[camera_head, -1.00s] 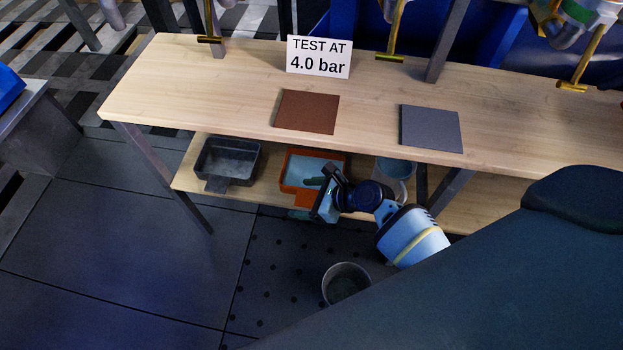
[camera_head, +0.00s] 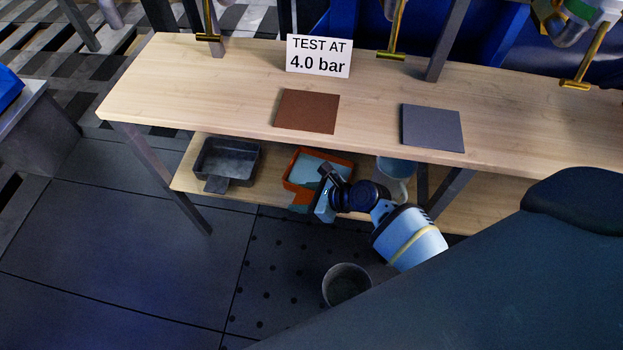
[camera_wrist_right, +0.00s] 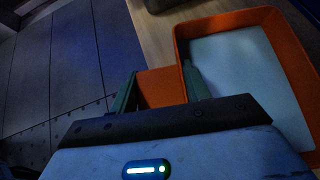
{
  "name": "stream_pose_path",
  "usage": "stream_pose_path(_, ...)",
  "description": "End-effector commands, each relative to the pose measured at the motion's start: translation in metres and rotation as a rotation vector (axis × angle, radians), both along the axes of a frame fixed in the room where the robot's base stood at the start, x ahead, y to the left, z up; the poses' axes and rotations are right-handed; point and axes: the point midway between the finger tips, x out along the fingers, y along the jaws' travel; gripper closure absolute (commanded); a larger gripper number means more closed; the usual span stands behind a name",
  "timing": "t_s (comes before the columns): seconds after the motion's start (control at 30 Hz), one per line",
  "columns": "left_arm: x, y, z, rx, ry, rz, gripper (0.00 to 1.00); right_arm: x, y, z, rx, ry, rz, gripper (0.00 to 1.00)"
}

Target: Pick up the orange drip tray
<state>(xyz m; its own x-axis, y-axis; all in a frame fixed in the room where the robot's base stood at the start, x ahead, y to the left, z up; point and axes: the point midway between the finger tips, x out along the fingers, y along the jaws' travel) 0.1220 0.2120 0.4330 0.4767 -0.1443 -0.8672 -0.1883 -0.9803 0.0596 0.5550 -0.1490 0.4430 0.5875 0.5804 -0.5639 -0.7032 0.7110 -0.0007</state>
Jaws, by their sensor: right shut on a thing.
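The orange drip tray (camera_head: 292,171) is at the lower shelf, under the front edge of the bench; its inside is pale blue. It also fills the right side of the right wrist view (camera_wrist_right: 291,62). My right gripper (camera_head: 313,193) is at the tray's front handle tab. In the right wrist view my right gripper (camera_wrist_right: 158,88) has a finger on each side of the orange tab and is shut on it. Whether the tray is clear of the shelf cannot be told. My left gripper is not in view.
A dark grey tray (camera_head: 226,160) stands left of the orange one on the shelf (camera_head: 185,180). A pale bucket (camera_head: 397,175) is to the right. Another bucket (camera_head: 346,284) stands on the floor. The wooden bench top (camera_head: 210,90) overhangs the shelf. Floor at left is clear.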

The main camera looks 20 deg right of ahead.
Motion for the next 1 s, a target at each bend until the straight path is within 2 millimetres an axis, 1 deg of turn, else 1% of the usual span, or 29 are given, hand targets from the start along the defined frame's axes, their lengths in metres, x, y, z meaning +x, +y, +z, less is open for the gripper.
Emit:
stream_pose_path(0.17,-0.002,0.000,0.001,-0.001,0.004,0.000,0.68,0.000,0.000,0.002,0.000,-0.002,0.000,0.98)
stream_pose_path(0.27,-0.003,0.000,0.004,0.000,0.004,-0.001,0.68,0.001,0.000,0.007,0.000,-0.003,0.000,0.98)
stream_pose_path(0.37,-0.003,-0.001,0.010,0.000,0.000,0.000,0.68,0.001,0.000,0.018,0.000,-0.005,0.000,0.98)
stream_pose_path(0.53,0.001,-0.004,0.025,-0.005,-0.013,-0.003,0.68,0.002,0.000,0.042,0.001,-0.006,-0.001,0.98)
stream_pose_path(0.6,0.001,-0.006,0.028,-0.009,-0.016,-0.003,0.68,-0.012,0.009,0.039,0.003,-0.001,0.002,0.98)
stream_pose_path(0.77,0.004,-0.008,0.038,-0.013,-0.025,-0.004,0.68,-0.040,0.028,0.038,0.004,0.000,0.001,0.98)
stream_pose_path(1.0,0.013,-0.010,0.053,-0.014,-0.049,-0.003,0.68,-0.092,0.063,0.038,0.005,0.000,0.000,0.98)
